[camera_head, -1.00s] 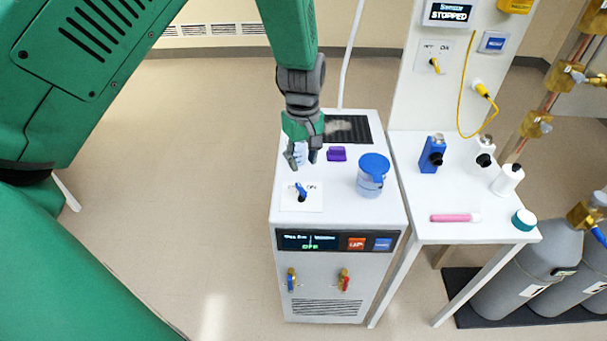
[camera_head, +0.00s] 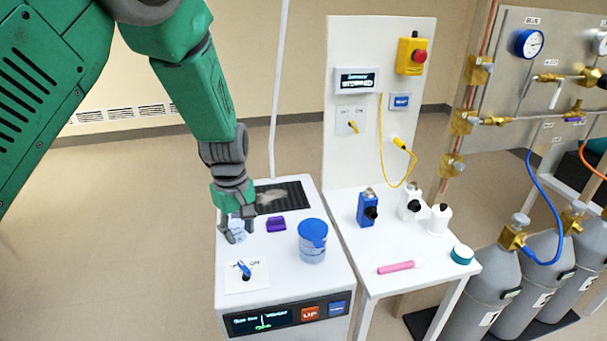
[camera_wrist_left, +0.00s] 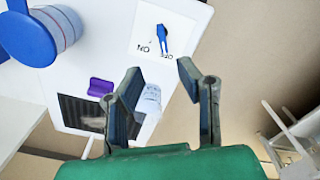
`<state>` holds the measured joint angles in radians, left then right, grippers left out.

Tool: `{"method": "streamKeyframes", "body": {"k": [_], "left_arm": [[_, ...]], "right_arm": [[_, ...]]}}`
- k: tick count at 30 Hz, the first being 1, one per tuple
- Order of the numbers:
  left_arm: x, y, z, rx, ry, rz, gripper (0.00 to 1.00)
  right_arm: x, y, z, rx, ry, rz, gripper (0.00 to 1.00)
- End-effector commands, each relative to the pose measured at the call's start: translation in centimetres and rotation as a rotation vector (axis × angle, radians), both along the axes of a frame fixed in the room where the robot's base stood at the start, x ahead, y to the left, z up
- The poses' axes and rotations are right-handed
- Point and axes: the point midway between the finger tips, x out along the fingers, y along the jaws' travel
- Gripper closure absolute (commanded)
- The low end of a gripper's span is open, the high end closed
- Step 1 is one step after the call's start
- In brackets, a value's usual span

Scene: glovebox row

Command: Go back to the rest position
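My left arm reaches in from the left in the head view. Its gripper (camera_head: 237,234) hangs over the left part of the white cabinet's top, behind the blue-levered switch (camera_head: 243,268). In the left wrist view the two fingers (camera_wrist_left: 160,72) stand apart, with a clear gap between them. A small whitish translucent container (camera_wrist_left: 151,97) shows beside one finger; it is partly covered, and I cannot tell whether it touches. My right gripper is in neither view.
The cabinet top (camera_head: 285,270) also carries a blue-lidded jar (camera_head: 312,243) and a purple block (camera_head: 276,224). A side table (camera_head: 420,282) holds bottles, a pink stick (camera_head: 400,267) and a teal-lidded pot (camera_head: 461,254). Gas cylinders (camera_head: 480,300) stand right; floor at left is clear.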

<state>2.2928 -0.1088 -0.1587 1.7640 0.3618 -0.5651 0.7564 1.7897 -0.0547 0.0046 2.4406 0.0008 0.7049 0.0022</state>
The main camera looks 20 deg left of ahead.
Motion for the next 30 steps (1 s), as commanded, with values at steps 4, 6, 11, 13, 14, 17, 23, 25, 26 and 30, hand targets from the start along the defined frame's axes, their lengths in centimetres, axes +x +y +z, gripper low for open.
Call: {"method": "streamKeyframes", "body": {"k": [4,6,11,13,14,17,23,25,26,30], "left_arm": [[-0.6,0.2,-1.0,0.006,0.006,-0.017,0.69],[-1.9,0.5,-2.8,0.020,0.016,-0.057,0.69],[-8.7,1.7,-10.4,0.068,0.052,-0.271,0.69],[-13.0,1.8,-13.7,0.080,0.064,-0.409,0.69],[-14.8,1.8,-14.8,0.081,0.068,-0.468,0.69],[-20.4,1.3,-17.5,0.072,0.070,-0.651,0.69],[-29.5,-0.7,-19.3,0.017,0.039,-0.936,0.69],[-32.1,-1.6,-19.1,-0.008,0.020,-1.017,0.69],[-33.3,-2.0,-19.0,-0.022,0.011,-1.051,0.69],[-31.9,-2.1,-22.8,-0.001,-0.011,-1.076,0.69]], "right_arm": [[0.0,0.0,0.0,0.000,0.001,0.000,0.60],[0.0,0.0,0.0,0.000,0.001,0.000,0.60],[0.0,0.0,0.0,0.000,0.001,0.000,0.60],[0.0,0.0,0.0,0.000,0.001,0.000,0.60],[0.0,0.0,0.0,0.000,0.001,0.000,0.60],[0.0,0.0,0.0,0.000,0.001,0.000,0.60],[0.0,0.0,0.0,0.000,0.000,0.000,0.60],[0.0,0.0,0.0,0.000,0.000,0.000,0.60],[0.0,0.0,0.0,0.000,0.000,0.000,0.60],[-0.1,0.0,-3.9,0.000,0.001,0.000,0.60]]}}
